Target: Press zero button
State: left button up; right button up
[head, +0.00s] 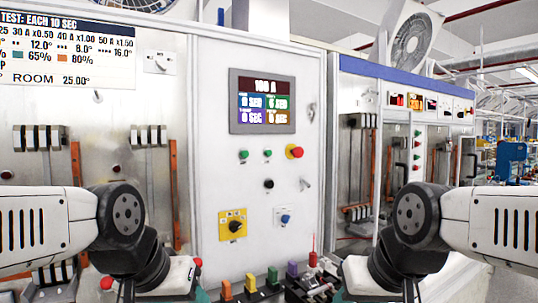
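A white control panel (215,130) stands upright in the middle of the head view.
A lit display (265,101) shows coloured boxes with readings in seconds. Several coloured clamps or levers (250,284) stand below the panel between my arms. Metal test bays (90,165) flank the panel. The space directly before the panel's controls looks clear.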

jog(key=shift+c, duration=0.2)
grip_shut()
jog(key=shift+s, duration=0.1)
dwell(1.4)
